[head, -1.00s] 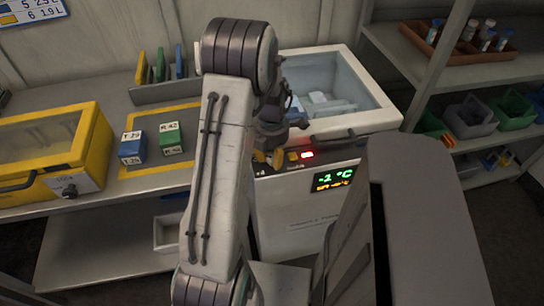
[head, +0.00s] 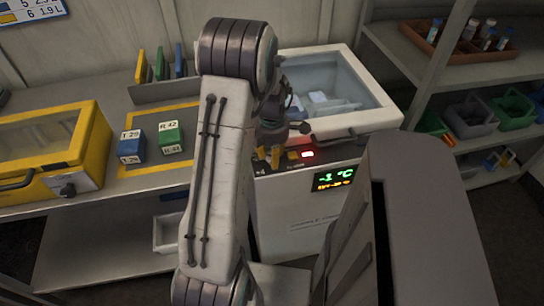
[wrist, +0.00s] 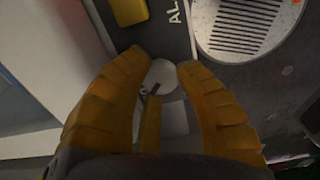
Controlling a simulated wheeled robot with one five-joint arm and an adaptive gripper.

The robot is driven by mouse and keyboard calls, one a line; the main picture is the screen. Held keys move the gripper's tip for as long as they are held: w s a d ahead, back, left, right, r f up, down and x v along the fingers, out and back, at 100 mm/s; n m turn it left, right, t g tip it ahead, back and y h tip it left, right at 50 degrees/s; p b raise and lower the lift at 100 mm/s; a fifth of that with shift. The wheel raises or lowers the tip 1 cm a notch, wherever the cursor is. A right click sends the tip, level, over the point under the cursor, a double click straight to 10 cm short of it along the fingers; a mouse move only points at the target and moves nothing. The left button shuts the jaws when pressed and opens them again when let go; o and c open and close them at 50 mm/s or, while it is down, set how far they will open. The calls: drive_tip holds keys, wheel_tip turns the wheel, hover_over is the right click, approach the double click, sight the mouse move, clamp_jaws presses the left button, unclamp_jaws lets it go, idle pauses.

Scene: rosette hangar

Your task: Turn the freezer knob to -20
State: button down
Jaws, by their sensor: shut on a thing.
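The white freezer (head: 300,215) stands in the middle of the head view. Its green display (head: 335,179) reads -1 °C, with smaller orange text below. The freezer knob (wrist: 162,76) shows in the wrist view as a pale round part with a dark pointer, between my orange fingertips. My gripper (wrist: 162,66) is shut on the knob, one finger on each side. In the head view my gripper (head: 269,157) is at the left of the front panel, partly hidden by my arm. The knob's scale marks cannot be read.
A yellow button (wrist: 128,10) and a round slotted vent (wrist: 243,22) lie near the knob. A lit red light (head: 307,154) is on the panel. A yellow case (head: 50,150) and blue and green boxes (head: 170,138) stand on the left bench. Shelves (head: 480,75) rise at right.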

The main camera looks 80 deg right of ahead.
drive_tip(key=shift+a+f, duration=0.1)
drive_tip(key=c, duration=1.1)
unclamp_jaws()
wheel_tip(320, 180, up, 12)
drive_tip(key=shift+r, duration=0.1)
idle(0.4)
